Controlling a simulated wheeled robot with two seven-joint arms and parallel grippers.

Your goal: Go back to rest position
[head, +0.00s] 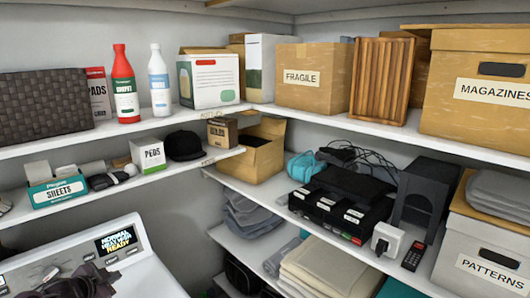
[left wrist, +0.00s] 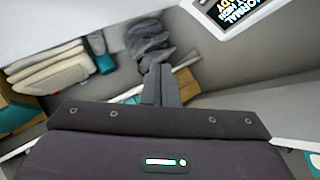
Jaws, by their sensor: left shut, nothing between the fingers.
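My left gripper (head: 92,282) shows as a dark shape at the bottom left of the head view, in front of the white washing machine (head: 140,270). In the left wrist view my left gripper (left wrist: 157,72) has its fingers together with nothing between them. Beyond the fingertips is a pile of grey folded cloth (left wrist: 147,40); the fingers look apart from it. My right gripper is in neither view.
White corner shelves (head: 215,118) hold bottles, boxes and cartons. On the lower right shelf stand a black device (head: 325,215), a white plug (head: 387,240) and a patterns box (head: 485,262). The machine's lit display (head: 117,240) is close to my left gripper.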

